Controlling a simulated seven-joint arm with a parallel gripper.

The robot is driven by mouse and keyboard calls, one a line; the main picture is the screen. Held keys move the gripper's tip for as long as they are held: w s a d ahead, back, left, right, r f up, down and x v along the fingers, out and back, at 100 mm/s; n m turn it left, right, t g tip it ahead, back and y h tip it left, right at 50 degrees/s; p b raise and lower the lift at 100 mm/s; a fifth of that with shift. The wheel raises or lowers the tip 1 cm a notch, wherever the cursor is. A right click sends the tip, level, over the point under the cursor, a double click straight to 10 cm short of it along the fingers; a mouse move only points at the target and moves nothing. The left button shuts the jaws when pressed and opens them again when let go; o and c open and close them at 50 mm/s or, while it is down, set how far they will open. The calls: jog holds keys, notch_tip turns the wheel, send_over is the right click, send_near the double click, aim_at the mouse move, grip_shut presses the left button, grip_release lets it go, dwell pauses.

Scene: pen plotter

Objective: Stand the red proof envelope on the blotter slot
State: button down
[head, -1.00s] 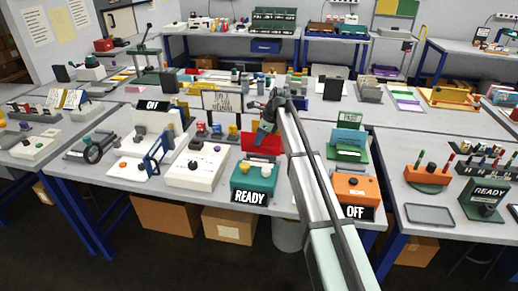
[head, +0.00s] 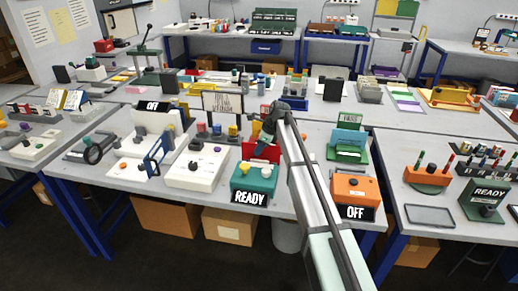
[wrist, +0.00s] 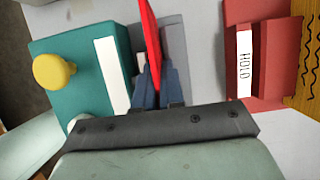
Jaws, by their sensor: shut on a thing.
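The red proof envelope (head: 262,153) is upright in my gripper, behind the teal box at the front middle of the table. In the wrist view the envelope (wrist: 150,30) shows nearly edge-on, as a thin red strip between the fingers. My gripper (wrist: 154,88) is shut on it; in the head view the gripper (head: 266,136) is just above the envelope. A grey flat piece (wrist: 174,35) lies under the envelope in the wrist view; I cannot tell whether it is the blotter slot, or whether the envelope touches it.
The teal box (head: 253,178) with a READY sign stands in front of the envelope; its yellow knob (wrist: 54,71) is close by. A red holder marked HOLD (wrist: 262,55) is on the other side. An orange box (head: 355,188) and a green stand (head: 347,152) are to the right.

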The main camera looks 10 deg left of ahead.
jog(key=shift+f, duration=0.3)
jog(key=c, duration=1.2)
grip_release()
jog(key=shift+c, duration=0.2)
jog(key=v, duration=1.3)
jog(key=shift+a+r, duration=0.1)
jog(key=shift+a, duration=0.05)
